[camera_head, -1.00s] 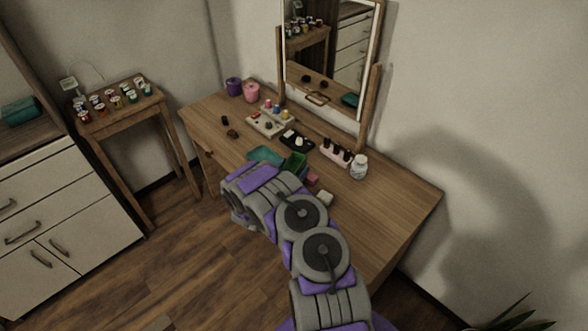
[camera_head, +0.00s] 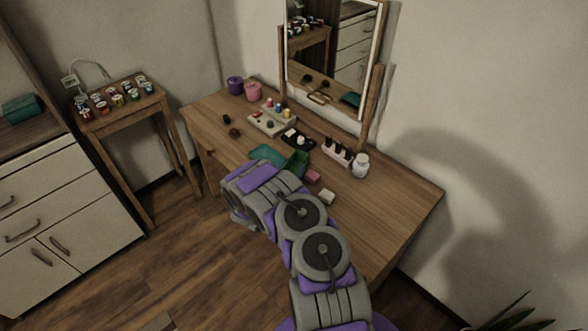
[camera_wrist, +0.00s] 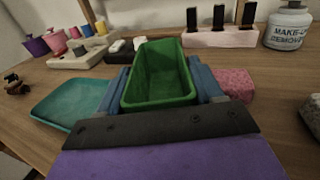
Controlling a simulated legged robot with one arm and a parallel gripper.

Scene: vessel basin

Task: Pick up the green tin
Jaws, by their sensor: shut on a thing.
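The green tin (camera_wrist: 160,73) is an open, empty, oblong box. In the wrist view it sits between the two blue-grey fingers of my gripper (camera_wrist: 162,82), which are shut on its sides. In the head view the green tin (camera_head: 297,163) shows just beyond the end of my arm, above the dressing table. My gripper's fingers are mostly hidden there behind my arm. I cannot tell whether the tin's base touches the table top.
A teal tray (camera_wrist: 77,102) lies left of the tin and a pink block (camera_wrist: 236,83) right of it. A pink holder with dark bottles (camera_wrist: 219,38) and a make-up remover jar (camera_wrist: 289,26) stand behind. The table's right end (camera_head: 400,205) is clear.

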